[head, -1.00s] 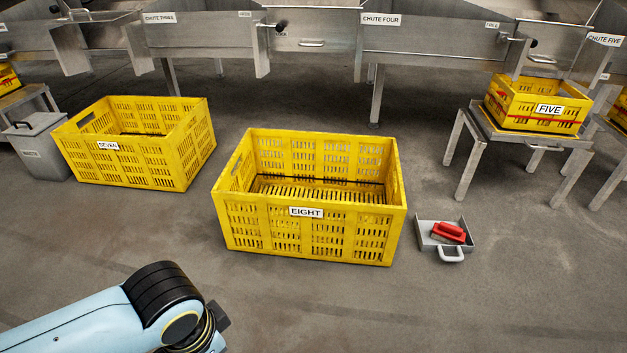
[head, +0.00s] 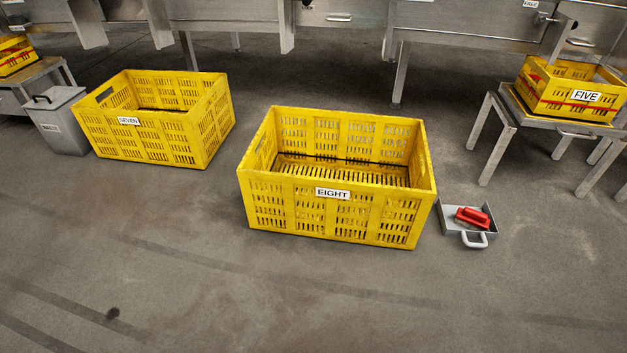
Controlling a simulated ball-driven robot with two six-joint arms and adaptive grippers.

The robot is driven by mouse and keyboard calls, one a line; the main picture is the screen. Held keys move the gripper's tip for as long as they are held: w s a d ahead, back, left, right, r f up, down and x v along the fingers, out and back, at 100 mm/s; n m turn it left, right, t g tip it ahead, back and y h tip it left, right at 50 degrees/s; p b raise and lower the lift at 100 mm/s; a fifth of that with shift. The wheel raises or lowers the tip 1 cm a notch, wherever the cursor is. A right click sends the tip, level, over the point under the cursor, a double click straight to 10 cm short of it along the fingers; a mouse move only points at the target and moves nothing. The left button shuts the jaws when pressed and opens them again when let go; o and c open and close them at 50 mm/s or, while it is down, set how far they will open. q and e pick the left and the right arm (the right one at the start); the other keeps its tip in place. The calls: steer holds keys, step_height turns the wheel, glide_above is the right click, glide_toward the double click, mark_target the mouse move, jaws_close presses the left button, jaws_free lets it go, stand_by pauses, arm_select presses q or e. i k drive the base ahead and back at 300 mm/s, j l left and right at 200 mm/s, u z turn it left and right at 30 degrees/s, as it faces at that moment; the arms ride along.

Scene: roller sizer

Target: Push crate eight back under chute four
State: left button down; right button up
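Crate eight (head: 335,214) is a yellow slatted plastic crate with a label reading EIGHT on its front. It stands upright and looks empty on the concrete floor, near the middle of the head view. It is in front of the steel chute structure (head: 340,19), whose legs stand behind it. The chute four label is out of view at the top. Neither gripper shows in the head view.
Crate seven (head: 160,138) stands left of crate eight, beside a grey lidded bin (head: 60,122). Crate five (head: 572,102) sits on a metal stand (head: 512,112). The floor in front is clear.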

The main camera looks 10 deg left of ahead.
mark_target(260, 174)
steer(key=i+l+u, duration=0.2)
steer(key=i+l, duration=0.2)
steer(key=l, duration=0.25)
steer(key=i+l+u, duration=0.1)
steer(key=l, duration=0.25)
steer(key=i+l+u, duration=0.25)
steer(key=i+l, duration=0.15)
steer(key=l, duration=0.3)
